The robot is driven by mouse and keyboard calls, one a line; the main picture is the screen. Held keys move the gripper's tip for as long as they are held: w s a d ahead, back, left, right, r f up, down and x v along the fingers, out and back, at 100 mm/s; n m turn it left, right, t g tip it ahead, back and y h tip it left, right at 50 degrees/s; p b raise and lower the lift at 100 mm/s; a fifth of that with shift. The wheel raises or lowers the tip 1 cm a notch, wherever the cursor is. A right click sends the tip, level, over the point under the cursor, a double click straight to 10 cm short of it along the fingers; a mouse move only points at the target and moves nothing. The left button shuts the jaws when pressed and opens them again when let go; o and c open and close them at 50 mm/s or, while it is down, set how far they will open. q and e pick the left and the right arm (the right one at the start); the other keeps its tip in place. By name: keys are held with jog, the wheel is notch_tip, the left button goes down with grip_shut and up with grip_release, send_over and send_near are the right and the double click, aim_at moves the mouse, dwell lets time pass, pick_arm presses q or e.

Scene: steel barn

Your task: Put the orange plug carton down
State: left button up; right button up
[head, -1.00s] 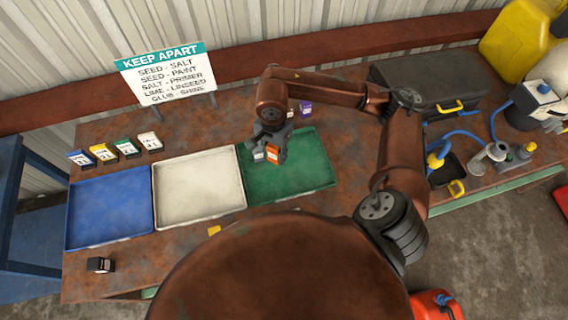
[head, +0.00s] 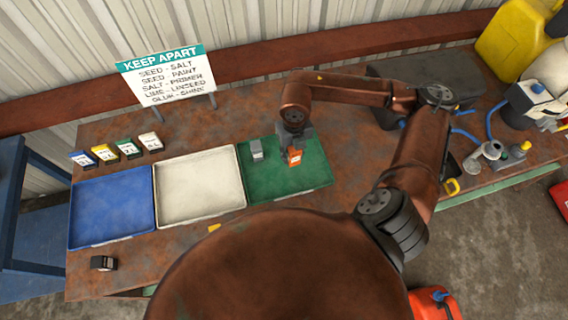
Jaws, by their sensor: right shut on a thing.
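The orange plug carton (head: 295,159) is held in my right gripper (head: 294,148), which points down and is shut on it. The carton is over the right-middle part of the green tray (head: 318,178). I cannot tell whether its bottom touches the tray floor. A small grey carton (head: 257,151) stands in the same tray, left of the orange one and apart from it. My left gripper is not in view.
A white tray (head: 198,190) and a blue tray (head: 112,205) lie to the left. Several small cartons stand behind them near the KEEP APART sign (head: 166,76). A small black carton (head: 103,263) stands at the front left. The green tray's front is clear.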

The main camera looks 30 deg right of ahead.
jog(key=shift+d+m, duration=0.15)
jog(key=shift+m, duration=0.25)
jog(key=shift+d, duration=0.15)
jog(key=w+d+f+p, duration=0.1)
jog(key=w+d+f, duration=0.3)
jog(key=w+d+f+p, duration=0.1)
jog(key=w+d+f, duration=0.3)
jog(key=d+f, duration=0.1)
jog(key=shift+w+d+p, duration=0.25)
jog(key=shift+d+p, duration=0.05)
jog(key=shift+w+d+f, duration=0.2)
jog(key=shift+d+f, duration=0.05)
jog(key=shift+f, duration=0.45)
notch_tip(320, 180, down, 2)
jog(key=shift+f+p, duration=0.15)
jog(key=shift+p, duration=0.4)
jog(key=shift+d+f, duration=0.1)
jog(key=shift+f, duration=0.05)
jog(key=shift+f, duration=0.1)
